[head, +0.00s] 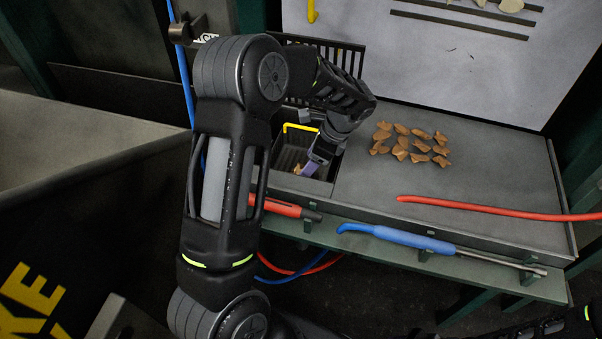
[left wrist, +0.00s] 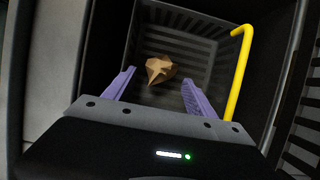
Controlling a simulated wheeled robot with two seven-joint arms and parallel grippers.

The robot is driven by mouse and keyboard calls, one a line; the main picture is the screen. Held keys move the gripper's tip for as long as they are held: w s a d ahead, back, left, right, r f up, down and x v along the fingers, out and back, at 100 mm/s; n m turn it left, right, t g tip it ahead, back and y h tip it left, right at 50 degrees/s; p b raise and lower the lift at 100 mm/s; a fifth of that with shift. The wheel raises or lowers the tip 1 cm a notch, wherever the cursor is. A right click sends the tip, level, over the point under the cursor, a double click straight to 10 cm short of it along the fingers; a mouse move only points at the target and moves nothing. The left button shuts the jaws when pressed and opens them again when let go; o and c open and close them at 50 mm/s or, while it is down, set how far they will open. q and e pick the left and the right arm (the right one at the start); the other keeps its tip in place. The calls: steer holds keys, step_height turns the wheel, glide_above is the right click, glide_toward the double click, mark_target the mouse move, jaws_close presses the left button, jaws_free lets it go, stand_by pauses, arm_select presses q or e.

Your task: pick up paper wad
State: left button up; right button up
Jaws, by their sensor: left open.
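A brown crumpled paper wad (left wrist: 161,70) lies in a dark slatted bin (left wrist: 205,52), between and beyond my left gripper's fingertips in the left wrist view. In the head view the wad (head: 297,168) shows as a small tan patch inside the bin (head: 290,153). My left gripper (head: 312,167) reaches down into the bin. Its purple fingers stand apart and nothing is between their tips (left wrist: 157,77) in contact that I can see. Several more brown wads (head: 411,143) lie grouped on the grey table to the right. My right gripper is not seen.
A yellow bent handle (left wrist: 239,75) rises at the bin's right side in the left wrist view. The table (head: 490,170) right of the wads is clear.

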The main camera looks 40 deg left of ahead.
arm_select(q)
steer(key=x, duration=0.4)
steer(key=shift+a+f, duration=0.1)
steer(key=shift+f, duration=0.2)
steer(key=shift+c, duration=0.5)
steer(key=c, duration=1)
